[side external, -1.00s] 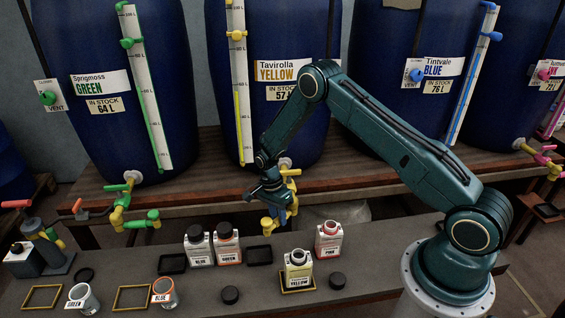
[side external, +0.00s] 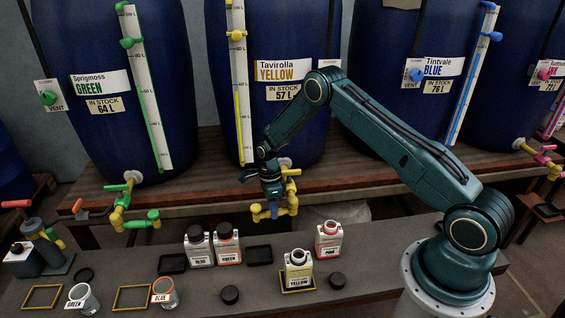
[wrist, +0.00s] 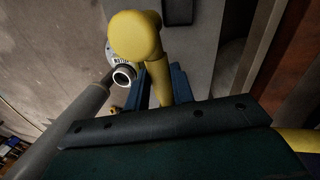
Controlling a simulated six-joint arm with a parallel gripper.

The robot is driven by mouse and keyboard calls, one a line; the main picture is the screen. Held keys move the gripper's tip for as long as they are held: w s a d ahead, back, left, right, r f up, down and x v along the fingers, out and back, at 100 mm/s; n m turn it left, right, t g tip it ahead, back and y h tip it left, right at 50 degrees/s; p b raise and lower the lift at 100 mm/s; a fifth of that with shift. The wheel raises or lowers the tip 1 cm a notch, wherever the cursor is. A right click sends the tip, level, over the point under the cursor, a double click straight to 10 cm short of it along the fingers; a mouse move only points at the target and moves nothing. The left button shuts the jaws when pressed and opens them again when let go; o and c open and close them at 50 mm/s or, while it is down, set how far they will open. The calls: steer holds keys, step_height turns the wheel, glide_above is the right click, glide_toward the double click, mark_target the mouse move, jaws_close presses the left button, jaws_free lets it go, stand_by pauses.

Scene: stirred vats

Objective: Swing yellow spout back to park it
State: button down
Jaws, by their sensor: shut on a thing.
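The yellow spout (side external: 264,213) hangs from the tap of the yellow vat (side external: 290,40), in front of the shelf edge. Its outlet end now points to the left in the side view. My gripper (side external: 272,200) is shut on the spout from above. In the wrist view the yellow spout (wrist: 150,50) passes between the blue fingers of my gripper (wrist: 160,88), with its rounded end towards the camera. The fingers partly hide the spout in the side view.
An open bottle labelled yellow (side external: 298,272) stands on the bench in a yellow frame, below and right of the spout. A pink bottle (side external: 329,240) and two dark-capped bottles (side external: 213,245) stand nearby. The green spout (side external: 135,215) is to the left.

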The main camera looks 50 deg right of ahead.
steer(key=c, duration=1.2)
jaws_free()
step_height(320, 180, up, 14)
steer(key=w+d, duration=0.1)
steer(key=w, duration=0.1)
steer(key=shift+d+f, duration=0.2)
steer(key=shift+d, duration=0.15)
